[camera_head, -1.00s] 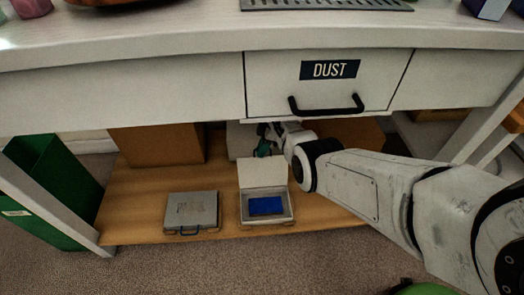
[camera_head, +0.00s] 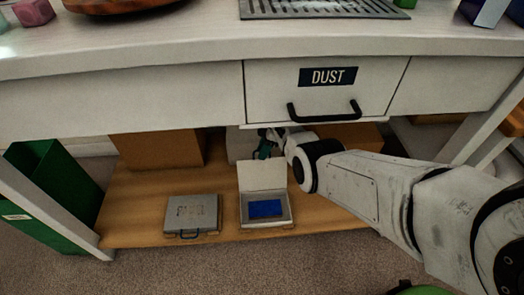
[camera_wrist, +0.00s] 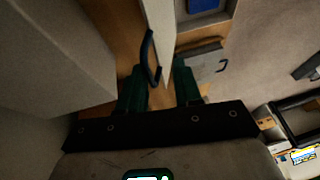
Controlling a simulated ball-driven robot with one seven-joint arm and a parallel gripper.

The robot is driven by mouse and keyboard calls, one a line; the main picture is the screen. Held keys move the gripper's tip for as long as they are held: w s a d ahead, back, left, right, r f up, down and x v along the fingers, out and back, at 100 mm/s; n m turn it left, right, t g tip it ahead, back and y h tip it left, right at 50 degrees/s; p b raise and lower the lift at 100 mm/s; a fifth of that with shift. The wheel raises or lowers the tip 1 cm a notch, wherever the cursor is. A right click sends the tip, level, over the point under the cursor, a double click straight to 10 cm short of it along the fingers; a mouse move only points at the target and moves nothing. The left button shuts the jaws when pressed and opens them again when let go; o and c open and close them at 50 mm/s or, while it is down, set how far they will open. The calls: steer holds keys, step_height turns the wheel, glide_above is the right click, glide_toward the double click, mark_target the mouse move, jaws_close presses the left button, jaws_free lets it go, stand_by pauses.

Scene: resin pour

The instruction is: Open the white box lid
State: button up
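The white box (camera_head: 288,222) stands on the wooden shelf with a blue block (camera_head: 265,209) inside. Its lid (camera_head: 262,176) is raised, roughly upright at the back of the box. My gripper (camera_head: 266,147) is behind and above the lid in the head view, partly hidden by my arm. In the wrist view my gripper (camera_wrist: 160,85) has its two green fingers apart. The lid's pale panel (camera_wrist: 162,32) and a dark curved handle (camera_wrist: 149,58) reach toward the gap between the fingers. Whether they touch cannot be told.
A closed grey case (camera_head: 192,213) lies left of the white box. A brown box (camera_head: 160,149) and a pale box (camera_head: 240,145) stand behind. The drawer (camera_head: 365,78) marked DUST hangs overhead. A green bin (camera_head: 50,190) stands left.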

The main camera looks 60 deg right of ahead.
steer(key=p+v, duration=0.2)
steer(key=v, duration=0.2)
steer(key=s+d+b, duration=0.6)
steer(key=d+b, duration=0.2)
steer(key=d, duration=0.2)
steer(key=shift+f, duration=0.25)
steer(key=shift+s, duration=0.1)
